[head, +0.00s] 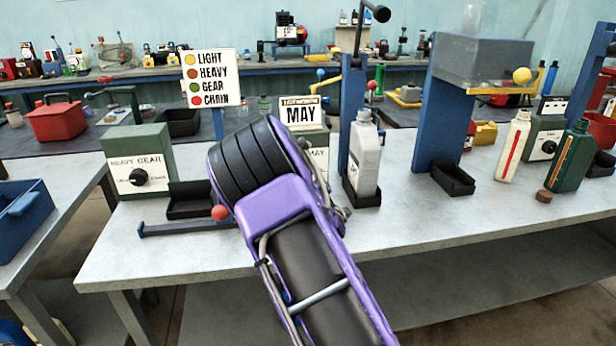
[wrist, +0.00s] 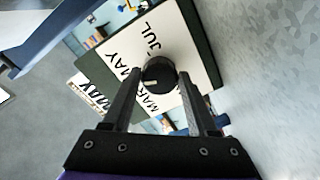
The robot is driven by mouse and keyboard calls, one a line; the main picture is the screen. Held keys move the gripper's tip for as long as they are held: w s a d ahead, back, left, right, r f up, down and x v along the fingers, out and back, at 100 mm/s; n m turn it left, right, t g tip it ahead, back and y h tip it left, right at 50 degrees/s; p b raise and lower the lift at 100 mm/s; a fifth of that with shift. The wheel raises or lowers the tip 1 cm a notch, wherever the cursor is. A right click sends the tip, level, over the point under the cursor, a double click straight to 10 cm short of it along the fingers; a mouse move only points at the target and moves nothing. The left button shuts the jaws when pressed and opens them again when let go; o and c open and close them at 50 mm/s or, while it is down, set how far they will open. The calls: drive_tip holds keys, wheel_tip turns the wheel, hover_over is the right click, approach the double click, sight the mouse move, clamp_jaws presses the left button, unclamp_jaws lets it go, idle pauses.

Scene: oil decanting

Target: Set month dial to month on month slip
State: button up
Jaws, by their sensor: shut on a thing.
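The month slip (head: 301,116) is a white card reading MAY, standing above the green month dial box. In the head view my arm covers most of that box; part of its white face (head: 318,154) shows. In the wrist view the white dial face (wrist: 185,42) carries the labels MAR, MAY and JUL around a black knob (wrist: 160,71). My gripper (wrist: 162,76) has its fingers on either side of the knob and is shut on it. A pale mark on the knob faces the left side, near MAR and MAY; its exact setting is hard to tell.
A HEAVY GEAR dial box (head: 138,162) and a black tray (head: 190,200) stand left of my arm. A grey bottle (head: 365,155) stands close on the right. A blue stand (head: 433,125) and more bottles are farther right. The bench front (head: 440,225) is clear.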

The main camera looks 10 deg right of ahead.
drive_tip(key=shift+m, duration=0.6)
drive_tip(key=o, duration=1.4)
drive_tip(key=s, duration=1.7)
drive_tip(key=shift+s, duration=0.25)
